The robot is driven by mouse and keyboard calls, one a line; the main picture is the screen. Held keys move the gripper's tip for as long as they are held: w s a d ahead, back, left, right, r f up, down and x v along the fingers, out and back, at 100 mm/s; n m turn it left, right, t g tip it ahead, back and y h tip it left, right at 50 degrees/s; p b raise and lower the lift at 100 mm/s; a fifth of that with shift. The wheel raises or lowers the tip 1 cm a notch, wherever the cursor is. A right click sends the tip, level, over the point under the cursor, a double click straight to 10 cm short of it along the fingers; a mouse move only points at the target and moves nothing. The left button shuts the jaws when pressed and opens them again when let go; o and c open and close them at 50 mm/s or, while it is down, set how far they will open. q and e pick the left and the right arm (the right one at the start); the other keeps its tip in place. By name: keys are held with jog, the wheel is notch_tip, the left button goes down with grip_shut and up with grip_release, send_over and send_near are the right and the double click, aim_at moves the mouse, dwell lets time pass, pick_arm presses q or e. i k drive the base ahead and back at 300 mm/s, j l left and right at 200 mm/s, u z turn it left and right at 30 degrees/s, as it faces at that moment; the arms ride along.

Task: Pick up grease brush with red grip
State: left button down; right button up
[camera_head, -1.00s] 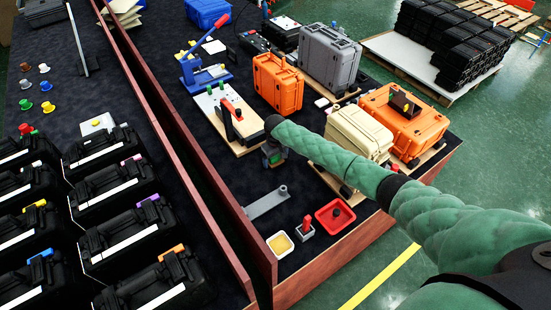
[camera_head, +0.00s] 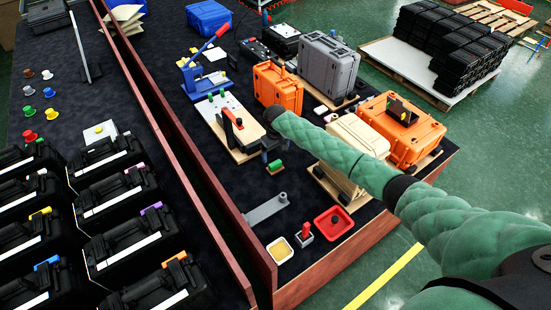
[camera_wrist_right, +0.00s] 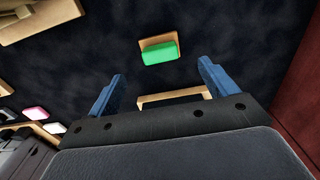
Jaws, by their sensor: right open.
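A small red upright grip on a grey base (camera_head: 305,233) stands near the front end of the dark table, between a yellow-filled tray and a red tray; it looks like the red-gripped brush, though its bristles are not visible. My right gripper (camera_head: 271,143) is farther back, above the table beside the board with the red-handled tool. In the right wrist view its two blue fingers (camera_wrist_right: 161,88) are apart with nothing held between them. A green-topped block on a wooden base (camera_wrist_right: 159,50) lies beyond the fingertips; it also shows in the head view (camera_head: 275,167). My left gripper is not in view.
The yellow-filled tray (camera_head: 279,250) and red tray (camera_head: 333,222) flank the red grip. A grey metal bracket (camera_head: 266,208) lies behind them. Cream (camera_head: 352,140) and orange (camera_head: 402,128) cases stand to the right. A wooden wall (camera_head: 215,175) edges the table's left.

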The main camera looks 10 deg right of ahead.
aim_at(304, 236)
jog(key=k+l, duration=0.3)
jog(key=k, duration=0.15)
jog(key=k+l, duration=0.25)
jog(key=k, duration=0.25)
jog(key=k+l, duration=0.3)
jog(key=k, duration=0.15)
